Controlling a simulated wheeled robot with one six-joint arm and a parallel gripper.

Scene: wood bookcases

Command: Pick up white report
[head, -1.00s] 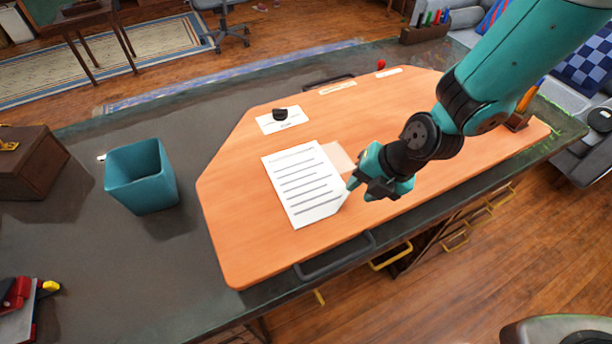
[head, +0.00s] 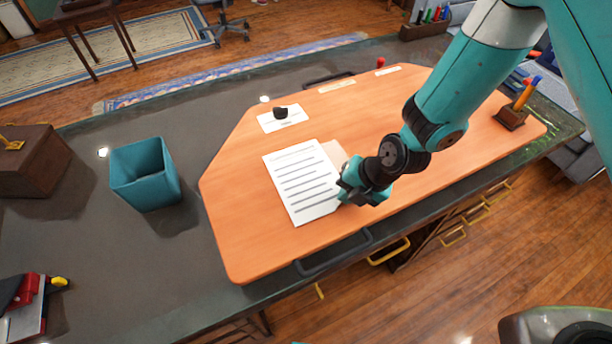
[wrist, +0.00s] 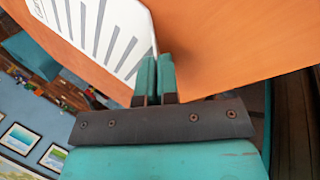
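The white report (head: 300,182), a sheet with dark printed lines, is over the orange desk top (head: 240,245) in the head view. My gripper (head: 347,190) is at its right edge, near the lower right corner. In the wrist view, the report (wrist: 105,35) reaches the fingertips of my gripper (wrist: 158,62). The two teal fingers are close together, with the report's edge running into the narrow gap between them. The fingers appear shut on the report. Part of its near corner is hidden by the fingers. I cannot tell whether the sheet is raised off the desk.
A pale flat patch (head: 335,153) shows right of the report. A white card with a black object (head: 281,113) lies behind it. A teal bin (head: 145,175) stands left on the dark surface. A pen holder (head: 510,118) is at right. A dark handle (head: 335,254) lines the front edge.

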